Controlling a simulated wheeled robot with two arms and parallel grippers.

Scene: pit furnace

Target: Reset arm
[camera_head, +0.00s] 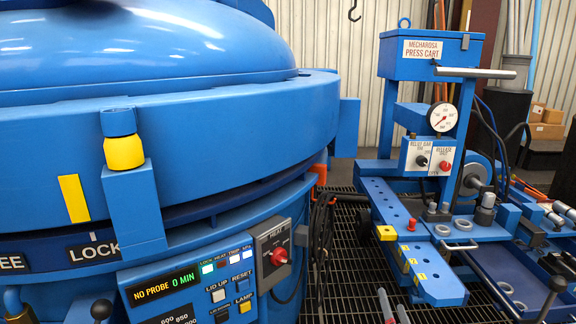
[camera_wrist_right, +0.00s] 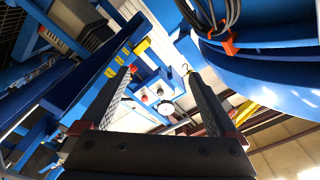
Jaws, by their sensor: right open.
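My right gripper (camera_head: 393,306) shows at the bottom edge of the head view, right of the middle. Only the tips of its two fingers are seen there, with a gap between them. In the right wrist view my right gripper (camera_wrist_right: 160,75) has its two dark fingers spread, with nothing between them. The fingers point up toward the blue press cart, whose gauge (camera_wrist_right: 168,108) shows between them. My left gripper is not seen in the head view.
A large blue furnace (camera_head: 230,130) with a control panel (camera_head: 190,285) fills the left. The blue press cart (camera_head: 430,55) stands on the right with levers and loose fittings. Dark floor grating (camera_head: 345,240) lies between them. Cables (camera_head: 322,230) hang beside the furnace.

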